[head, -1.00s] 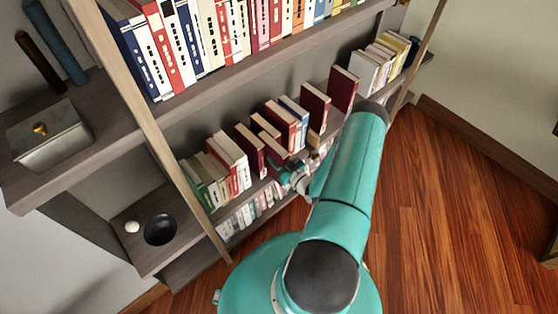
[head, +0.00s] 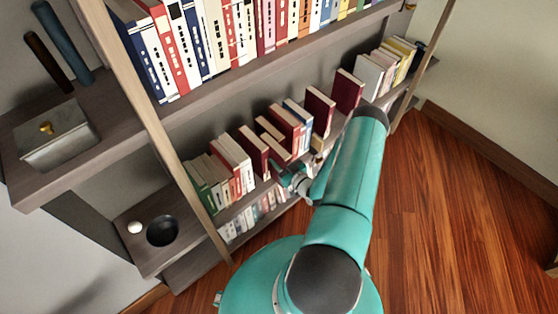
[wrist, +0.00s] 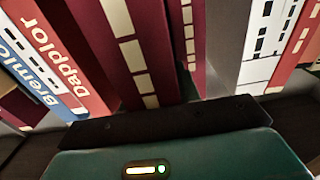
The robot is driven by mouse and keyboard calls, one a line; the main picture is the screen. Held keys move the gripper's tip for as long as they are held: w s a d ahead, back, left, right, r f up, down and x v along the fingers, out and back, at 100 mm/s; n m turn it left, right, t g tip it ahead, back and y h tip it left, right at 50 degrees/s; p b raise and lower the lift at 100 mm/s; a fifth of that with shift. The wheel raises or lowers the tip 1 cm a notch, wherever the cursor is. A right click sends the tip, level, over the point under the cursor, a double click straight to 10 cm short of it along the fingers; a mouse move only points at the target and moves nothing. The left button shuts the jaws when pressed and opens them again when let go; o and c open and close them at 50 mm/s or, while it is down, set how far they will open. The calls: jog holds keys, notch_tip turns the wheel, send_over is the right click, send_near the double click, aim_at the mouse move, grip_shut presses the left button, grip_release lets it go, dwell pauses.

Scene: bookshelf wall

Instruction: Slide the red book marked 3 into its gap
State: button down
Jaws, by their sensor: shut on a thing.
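My gripper (head: 288,176) is at the lower book shelf in the head view, shut on a dark red book (head: 277,150). In the wrist view this appears to be the maroon book with cream spine marks (wrist: 132,60), just beyond the gripper's dark edge. The held book is among the row and stands out somewhat in front of its neighbours. Its number is not readable, and the fingertips are hidden. A narrow grey space (wrist: 227,45) shows beside the maroon books in the wrist view; I cannot tell its depth.
A maroon book (head: 253,150) stands to the left, and red and blue books (head: 299,112) to the right. Two taller maroon books (head: 348,90) stand farther right. The upper shelf (head: 230,82) overhangs the row. A wooden upright (head: 150,120) crosses at left. Floor at right is clear.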

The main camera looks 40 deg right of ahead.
jog(key=c, duration=0.9)
grip_release()
jog(key=shift+s+f, duration=0.1)
jog(key=s, duration=1.3)
jog(key=shift+s+d, duration=0.2)
jog(key=shift+s, duration=0.1)
